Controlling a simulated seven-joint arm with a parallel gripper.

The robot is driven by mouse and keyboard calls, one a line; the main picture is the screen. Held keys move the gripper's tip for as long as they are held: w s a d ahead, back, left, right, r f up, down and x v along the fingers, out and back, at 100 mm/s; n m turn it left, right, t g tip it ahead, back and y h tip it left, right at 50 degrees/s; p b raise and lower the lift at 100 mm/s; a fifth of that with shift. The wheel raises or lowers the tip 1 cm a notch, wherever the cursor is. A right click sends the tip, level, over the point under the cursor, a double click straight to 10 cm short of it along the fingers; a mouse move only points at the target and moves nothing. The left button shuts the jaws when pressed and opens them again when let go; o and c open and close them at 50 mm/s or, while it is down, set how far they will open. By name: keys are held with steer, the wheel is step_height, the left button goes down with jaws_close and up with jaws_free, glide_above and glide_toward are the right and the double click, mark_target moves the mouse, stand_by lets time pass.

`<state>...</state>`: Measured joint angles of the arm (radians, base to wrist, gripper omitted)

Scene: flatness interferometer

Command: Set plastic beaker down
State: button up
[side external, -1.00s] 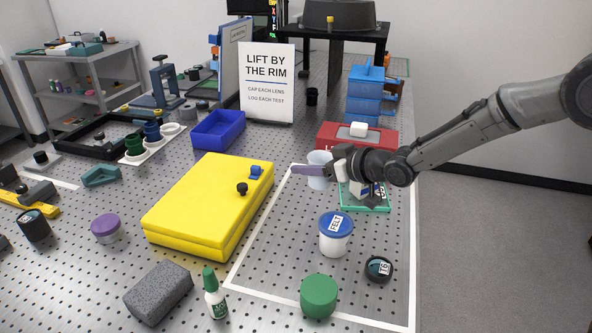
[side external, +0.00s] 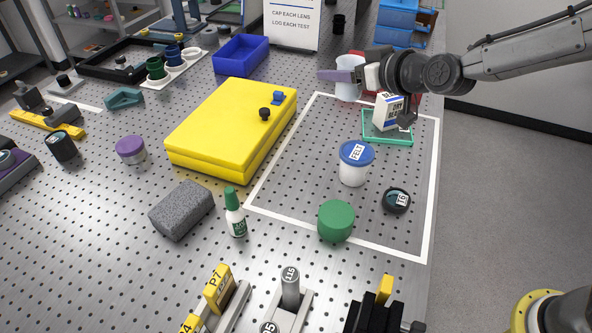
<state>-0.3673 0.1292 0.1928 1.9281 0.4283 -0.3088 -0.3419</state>
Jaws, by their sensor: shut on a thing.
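The plastic beaker (side external: 348,91) is whitish and translucent, and looks upright at the far edge of the white-outlined area (side external: 272,172). My gripper (side external: 343,76) comes in from the right, with a purple finger across the beaker's upper part. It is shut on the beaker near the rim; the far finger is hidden. I cannot tell whether the beaker's base touches the table.
A green tray (side external: 372,136) with a white box (side external: 386,110) stands just right of the beaker. Nearer are a blue-lidded tub (side external: 353,172), a dark round cap (side external: 396,200) and a green round piece (side external: 336,221). A yellow case (side external: 222,125) lies left. The outlined area's left middle is bare.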

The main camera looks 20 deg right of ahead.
steer(key=shift+w+a+r+m+h, duration=0.25)
steer(key=shift+a+r+m+h, duration=0.25)
steer(key=shift+r, duration=0.3)
steer(key=s+a+f+m+g+h, duration=0.1)
steer(key=s+f+m+h, duration=0.2)
steer(key=s+m+h, duration=0.3)
steer(key=s+a+f+m+g+h, duration=0.1)
steer(key=s+f+m+g+h, duration=0.15)
steer(key=s+m+h, duration=0.35)
steer(key=w+a+f, duration=0.1)
steer(key=w+f, duration=0.2)
steer(key=w+a+f+n, duration=0.1)
steer(key=w+a+f, duration=0.1)
steer(key=w+f, duration=0.1)
steer(key=w+a+f+n+t+y, duration=0.1)
steer(key=w+a+f, duration=0.1)
steer(key=w+f, duration=0.1)
steer(key=shift+w+a, duration=0.25)
steer(key=shift+w, duration=0.3)
steer(key=shift+w+a+f, duration=0.2)
steer(key=shift+w+f, duration=0.3)
steer(key=shift+f, duration=1.6)
steer(key=shift+f, duration=0.1)
steer(key=o, duration=1.3)
